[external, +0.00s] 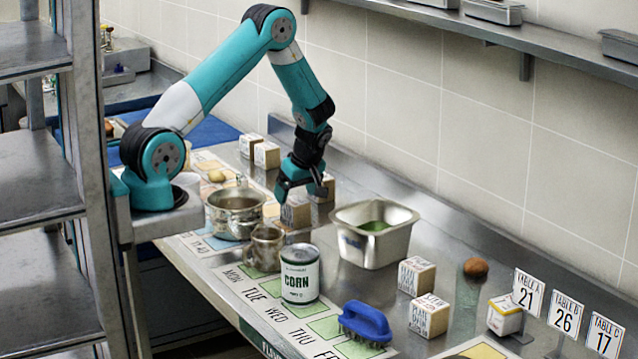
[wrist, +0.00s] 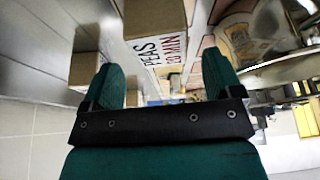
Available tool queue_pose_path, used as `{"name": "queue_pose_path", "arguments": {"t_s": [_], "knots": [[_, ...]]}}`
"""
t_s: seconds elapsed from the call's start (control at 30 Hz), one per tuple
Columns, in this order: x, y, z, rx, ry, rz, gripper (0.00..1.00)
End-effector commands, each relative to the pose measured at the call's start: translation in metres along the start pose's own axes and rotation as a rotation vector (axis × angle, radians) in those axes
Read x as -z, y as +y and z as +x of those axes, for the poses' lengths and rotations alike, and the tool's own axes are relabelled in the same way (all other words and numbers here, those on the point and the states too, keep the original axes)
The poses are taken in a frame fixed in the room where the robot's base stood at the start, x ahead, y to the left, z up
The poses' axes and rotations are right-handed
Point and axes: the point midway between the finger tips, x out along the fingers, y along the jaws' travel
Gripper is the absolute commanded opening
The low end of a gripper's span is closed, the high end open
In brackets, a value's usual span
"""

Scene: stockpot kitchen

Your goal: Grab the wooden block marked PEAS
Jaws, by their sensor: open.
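The wooden block marked PEAS (wrist: 155,22) shows in the wrist view, its label reading PEAS and 20 MIN, ahead of and between my two fingers. In the external view a block (external: 295,214) directly below my gripper (external: 301,190) appears to be the same one, though its label is too small to read. My gripper is open and points down, with its fingers (wrist: 164,76) apart on either side of the block's line in the wrist view. I cannot tell whether a fingertip touches the block.
Another block (external: 323,188) stands close behind my gripper. A steel pot (external: 235,212) and a metal mug (external: 264,248) are left and in front. A steel bin (external: 373,250) is to the right. A CORN can (external: 300,275) and a blue brush (external: 364,323) stand nearer the front edge.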

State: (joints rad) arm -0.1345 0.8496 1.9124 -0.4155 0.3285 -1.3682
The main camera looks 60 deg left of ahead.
Motion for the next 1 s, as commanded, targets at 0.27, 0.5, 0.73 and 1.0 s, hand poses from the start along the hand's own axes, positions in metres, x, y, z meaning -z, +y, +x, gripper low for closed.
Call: {"name": "queue_pose_path", "arguments": {"t_s": [0.27,0.5,0.73,1.0], "knots": [[-0.008,-0.003,0.026,0.004,0.000,0.001,0.85],[-0.010,-0.002,0.052,0.001,-0.001,0.000,0.85],[-0.010,-0.002,0.054,-0.001,0.000,0.000,0.85],[-0.010,-0.002,0.053,-0.001,0.000,0.001,0.28]]}}
